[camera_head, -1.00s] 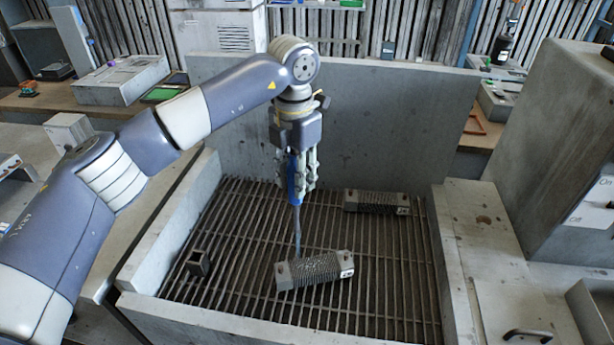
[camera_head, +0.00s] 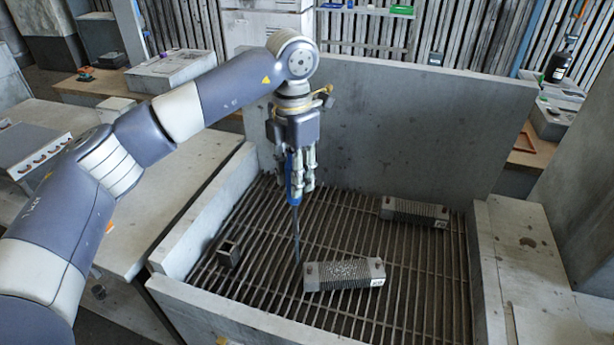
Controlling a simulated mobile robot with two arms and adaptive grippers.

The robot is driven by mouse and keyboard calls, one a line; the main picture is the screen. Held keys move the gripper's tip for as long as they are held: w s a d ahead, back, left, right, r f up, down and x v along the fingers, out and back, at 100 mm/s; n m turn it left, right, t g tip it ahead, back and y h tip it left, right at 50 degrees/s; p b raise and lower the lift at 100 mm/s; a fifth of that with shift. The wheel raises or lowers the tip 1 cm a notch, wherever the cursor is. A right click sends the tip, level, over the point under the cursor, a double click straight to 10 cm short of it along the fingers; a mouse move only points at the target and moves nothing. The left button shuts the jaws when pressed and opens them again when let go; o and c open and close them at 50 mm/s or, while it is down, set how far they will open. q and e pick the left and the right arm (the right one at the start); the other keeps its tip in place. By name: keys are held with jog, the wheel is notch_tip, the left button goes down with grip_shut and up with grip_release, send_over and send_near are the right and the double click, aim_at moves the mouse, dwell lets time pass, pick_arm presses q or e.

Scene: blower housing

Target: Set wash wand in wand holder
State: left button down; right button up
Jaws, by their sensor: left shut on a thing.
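The wash wand (camera_head: 295,222) has a blue handle and a thin dark tube. My left gripper (camera_head: 298,185) is shut on its handle and holds it nearly upright, tip down, over the grated wash basin. The wand's tip is just left of the nearer finned block; I cannot tell whether it touches the grate. A small dark square open-topped holder (camera_head: 229,254), which looks like the wand holder, stands on the grate at the left, apart from the wand. My right gripper is not in view.
A nearer finned block (camera_head: 344,275) and a farther finned block (camera_head: 414,212) lie on the grate (camera_head: 330,225). Basin walls surround it, with a tall back panel (camera_head: 400,125). The grate between wand and holder is clear.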

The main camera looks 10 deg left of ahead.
pick_arm(q)
jog(key=s+a+b, duration=0.1)
jog(key=s+a, duration=0.1)
jog(key=a, duration=0.6)
jog(key=s+a+b, duration=0.1)
jog(key=s+a, duration=0.1)
jog(key=a, duration=0.7)
jog(key=shift+b, duration=0.3)
dwell(0.4)
jog(key=shift+f, duration=0.15)
dwell(0.4)
jog(key=shift+f+b, duration=1.55)
jog(key=shift+f, duration=0.85)
jog(key=shift+f+b, duration=0.85)
jog(key=shift+f, duration=0.7)
